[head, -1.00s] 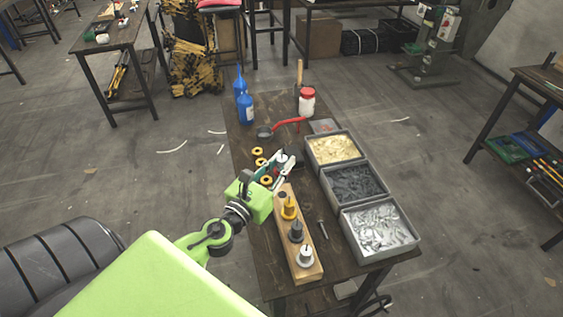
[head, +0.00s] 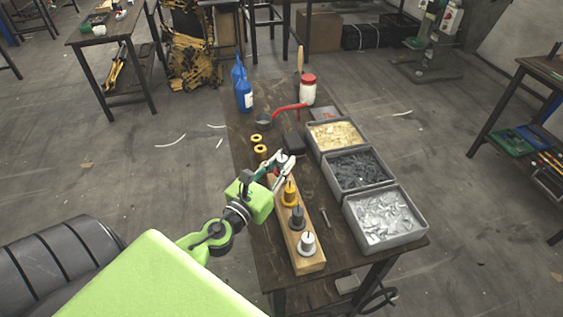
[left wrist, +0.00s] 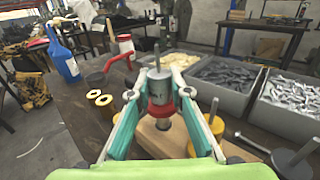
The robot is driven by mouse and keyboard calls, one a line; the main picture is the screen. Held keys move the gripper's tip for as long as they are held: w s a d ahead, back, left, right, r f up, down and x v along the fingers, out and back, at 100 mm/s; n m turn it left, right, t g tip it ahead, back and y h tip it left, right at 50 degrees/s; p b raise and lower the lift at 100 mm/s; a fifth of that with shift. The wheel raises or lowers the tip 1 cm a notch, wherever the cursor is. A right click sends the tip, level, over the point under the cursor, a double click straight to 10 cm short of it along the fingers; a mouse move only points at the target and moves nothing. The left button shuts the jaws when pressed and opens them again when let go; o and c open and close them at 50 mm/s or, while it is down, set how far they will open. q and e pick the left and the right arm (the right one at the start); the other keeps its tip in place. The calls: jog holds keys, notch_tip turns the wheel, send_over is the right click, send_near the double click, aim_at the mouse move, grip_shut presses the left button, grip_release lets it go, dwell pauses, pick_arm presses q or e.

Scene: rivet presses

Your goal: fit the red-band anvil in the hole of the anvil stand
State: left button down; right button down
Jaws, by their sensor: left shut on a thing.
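The red-band anvil (left wrist: 159,92) is a grey cylinder with a red band and a thin pin on top. My left gripper (head: 284,160) is shut on it; in the left wrist view both fingers flank its body. It is upright over the far end of the wooden anvil stand (head: 311,262). A metal stem shows below its band, close to the wood. The hole is hidden, so I cannot tell whether the stem is inside it. A yellow-band anvil (head: 289,195), a dark anvil (head: 298,217) and a pale anvil (head: 307,243) stand in the block. My right gripper is out of view.
Parts bins (head: 386,236) stand right of the stand, with a bolt (head: 327,217) between. Yellow rings (head: 259,149), a blue bottle (head: 243,95), a red-handled tool (head: 289,108) and a red-lidded jar (head: 308,90) lie beyond on the bench.

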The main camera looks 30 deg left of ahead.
pick_arm(q)
jog(key=shift+f+b, duration=1.4)
jog(key=shift+f, duration=0.2)
jog(key=c, duration=1.8)
grip_release()
jog(key=shift+f, duration=0.1)
jog(key=s, duration=1.2)
jog(key=shift+d, duration=0.25)
jog(key=shift+s+d, duration=0.15)
jog(key=shift+s, duration=3.6)
